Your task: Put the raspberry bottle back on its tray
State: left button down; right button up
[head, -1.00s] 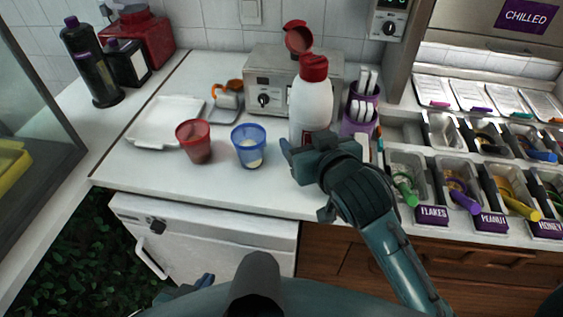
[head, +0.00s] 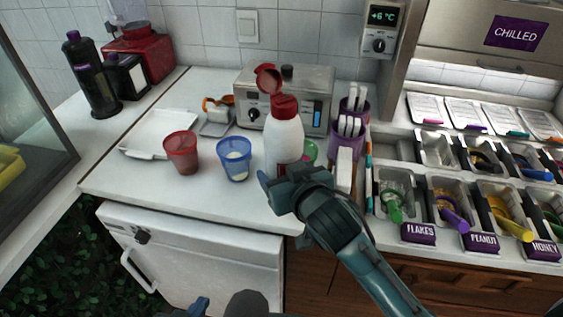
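The raspberry bottle (head: 284,138) is white with a red cap and a dark red label low on its body. Its flip lid stands open at the top. A shallow white tray (head: 160,128) lies empty at the left of the counter.
A red cup (head: 181,154) and a blue cup (head: 235,160) stand left of the bottle. A green item (head: 309,152) shows behind it. A metal warmer (head: 300,97) stands at the back. Purple holders (head: 345,140) and topping bins (head: 450,195) are at the right. Dark bottles (head: 90,80) stand far left.

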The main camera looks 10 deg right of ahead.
jog(key=shift+f, duration=2.25)
jog(key=shift+f+b, duration=0.1)
jog(key=shift+b, duration=0.2)
jog(key=o, duration=0.6)
jog(key=shift+f, duration=0.3)
jog(key=shift+o, duration=0.5)
jog(key=shift+r, duration=0.2)
